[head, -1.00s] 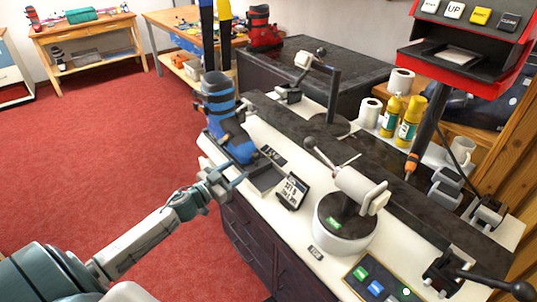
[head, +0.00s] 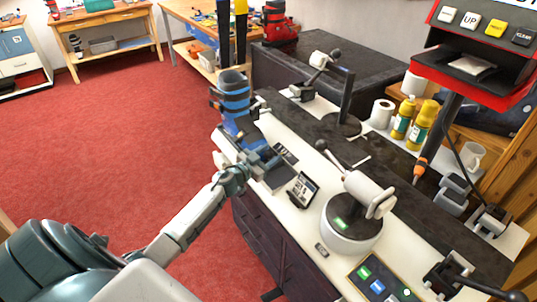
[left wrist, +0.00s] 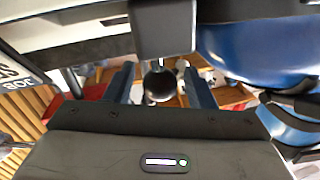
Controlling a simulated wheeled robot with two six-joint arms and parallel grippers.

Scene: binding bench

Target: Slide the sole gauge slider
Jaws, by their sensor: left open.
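A blue and black ski boot (head: 233,100) stands on the white bench top, on or against a low grey device that may be the sole gauge (head: 279,178). My left gripper (head: 255,164) is at the boot's base, partly merged with it in the head view. In the left wrist view the two fingers (left wrist: 161,88) are apart, with a dark round knob (left wrist: 160,82) showing between them below a grey block (left wrist: 164,28). The knob may be the slider's; contact cannot be told. The blue boot (left wrist: 262,40) fills the upper right there. My right gripper is not in view.
A small black display (head: 302,189) stands just right of the gauge. A white round-based clamp device (head: 351,222) is further right. Yellow bottles (head: 412,123) and paper rolls stand behind. The red floor left of the bench is clear.

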